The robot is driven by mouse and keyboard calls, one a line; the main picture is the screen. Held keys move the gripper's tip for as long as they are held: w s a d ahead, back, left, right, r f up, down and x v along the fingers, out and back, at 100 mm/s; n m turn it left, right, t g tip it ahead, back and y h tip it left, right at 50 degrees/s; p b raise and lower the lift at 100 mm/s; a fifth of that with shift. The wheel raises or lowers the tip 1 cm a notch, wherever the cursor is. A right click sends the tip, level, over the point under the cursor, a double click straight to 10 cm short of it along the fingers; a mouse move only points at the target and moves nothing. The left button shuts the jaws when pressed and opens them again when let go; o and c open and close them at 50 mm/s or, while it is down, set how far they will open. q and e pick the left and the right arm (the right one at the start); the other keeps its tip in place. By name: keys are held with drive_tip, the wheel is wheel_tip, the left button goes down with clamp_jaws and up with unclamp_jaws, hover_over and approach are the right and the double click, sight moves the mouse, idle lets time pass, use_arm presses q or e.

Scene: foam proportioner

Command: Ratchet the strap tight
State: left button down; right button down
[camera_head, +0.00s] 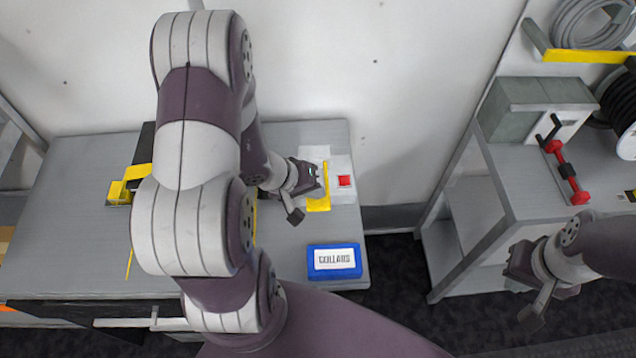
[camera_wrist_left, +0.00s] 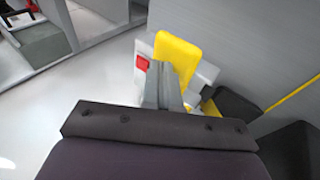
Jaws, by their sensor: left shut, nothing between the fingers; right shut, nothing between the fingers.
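In the left wrist view the yellow piece (camera_wrist_left: 178,55) rises just beyond my fingers. My left gripper (camera_head: 304,195) is shut and empty, right beside the yellow piece; I cannot tell whether they touch. A thin yellow line (camera_head: 129,263), perhaps the strap, shows at the left; most of it is hidden behind my left arm. My right gripper (camera_head: 528,290) is shut and empty, low at the right.
A blue box labelled COLLARS (camera_head: 335,262) sits at the bench's (camera_head: 60,190) front right corner. A yellow bracket (camera_head: 128,186) stands at the back left. A gap separates the benches.

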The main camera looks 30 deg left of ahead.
use_arm(q)
drive_tip(key=shift+w+a+r+p, duration=0.15)
drive_tip(key=shift+w+r+p, duration=0.15)
drive_tip(key=shift+r+p, duration=0.45)
drive_tip(key=shift+w+a+r+p, duration=0.25)
drive_tip(key=shift+r+p, duration=0.3)
drive_tip(key=shift+r, duration=0.4)
drive_tip(key=shift+w+a+r+p, duration=0.1)
drive_tip(key=shift+w+r+p, duration=0.2)
drive_tip(key=shift+r+p, duration=0.45)
drive_tip(key=shift+r, duration=0.15)
drive_tip(key=shift+w+a+r+p, duration=0.15)
drive_tip(key=shift+w+r+p, duration=0.1)
drive_tip(key=shift+r+p, duration=0.4)
drive_tip(key=shift+w+a+r+p, duration=0.2)
drive_tip(key=shift+r+p, duration=0.25)
drive_tip(key=shift+r, duration=0.45)
drive_tip(key=shift+w+a+r+p, duration=0.1)
drive_tip(key=shift+w+r+p, duration=0.15)
drive_tip(key=shift+r+p, duration=0.4)
drive_tip(key=shift+r, duration=0.1)
